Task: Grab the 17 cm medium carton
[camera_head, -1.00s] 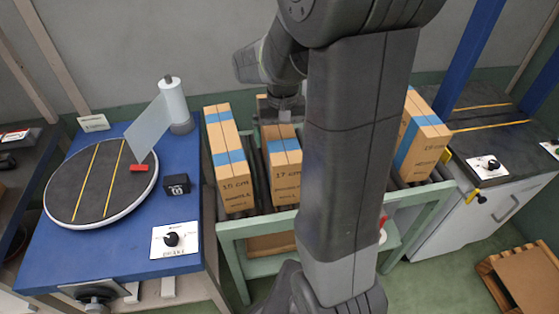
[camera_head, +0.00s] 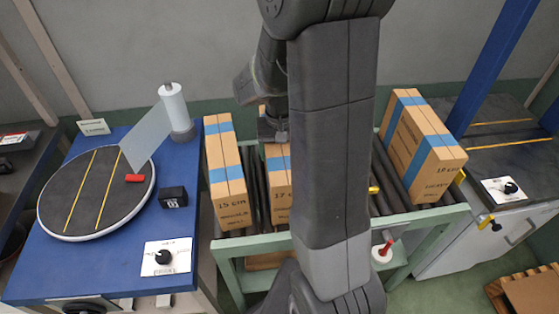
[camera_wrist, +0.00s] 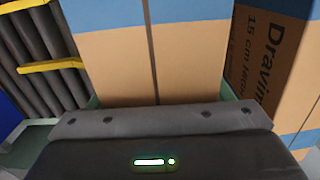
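The 17 cm carton (camera_head: 280,200) is brown with blue tape and stands on the roller conveyor, just right of the 15 cm carton (camera_head: 227,185). My arm hides its right part in the head view. My gripper (camera_head: 272,132) is at the top of the 17 cm carton, toward its far end. In the wrist view, a brown carton face with blue tape and a centre seam (camera_wrist: 153,60) fills the middle, close to the dark gripper body. The 15 cm carton (camera_wrist: 265,60) is beside it on the right. The fingertips are hidden, and contact cannot be made out.
A wider carton (camera_head: 425,150), its label hard to read, stands at the conveyor's right end. Bare rollers (camera_head: 385,200) with a yellow piece (camera_head: 375,189) lie left of it. A blue table (camera_head: 60,265) with a round turntable (camera_head: 60,205) is on the left.

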